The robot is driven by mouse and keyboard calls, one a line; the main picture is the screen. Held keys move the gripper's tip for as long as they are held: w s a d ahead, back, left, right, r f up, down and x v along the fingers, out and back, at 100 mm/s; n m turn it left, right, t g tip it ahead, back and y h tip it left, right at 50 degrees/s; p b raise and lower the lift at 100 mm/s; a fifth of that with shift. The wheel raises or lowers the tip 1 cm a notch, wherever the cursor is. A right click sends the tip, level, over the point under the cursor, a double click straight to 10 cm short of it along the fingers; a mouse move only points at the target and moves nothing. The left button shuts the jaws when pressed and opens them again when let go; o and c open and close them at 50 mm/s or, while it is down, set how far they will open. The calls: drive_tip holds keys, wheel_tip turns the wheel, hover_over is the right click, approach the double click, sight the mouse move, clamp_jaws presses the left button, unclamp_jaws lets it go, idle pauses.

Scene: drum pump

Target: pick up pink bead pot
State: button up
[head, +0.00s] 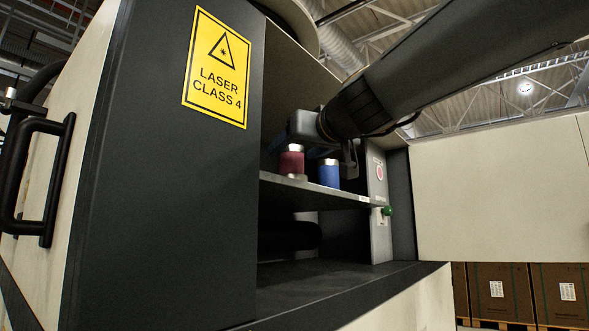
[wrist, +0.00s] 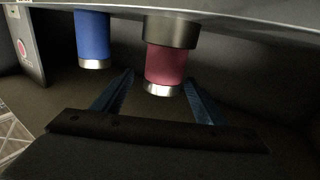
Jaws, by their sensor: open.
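The pink bead pot (head: 291,162) stands upright on the shelf inside the dark cabinet, with a silver cap on top. In the wrist view, which is upside down, the pot (wrist: 166,66) hangs from the shelf at the top, showing its grey collar and silver end. My gripper (wrist: 159,77) is open, with one blue finger on each side of the pot's capped end and visible gaps. In the head view my gripper (head: 304,128) is just above the pot; its fingertips are hard to make out there.
A blue pot (head: 329,173) stands close beside the pink one; it shows at left in the wrist view (wrist: 93,40). The shelf (head: 310,188) has a narrow front edge. Cabinet walls enclose the space.

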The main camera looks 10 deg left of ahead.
sight(285, 156)
drive_tip(key=shift+p+x, duration=0.7)
drive_tip(key=shift+x, duration=2.1)
drive_tip(key=shift+s+a, duration=0.15)
drive_tip(key=c, duration=1.3)
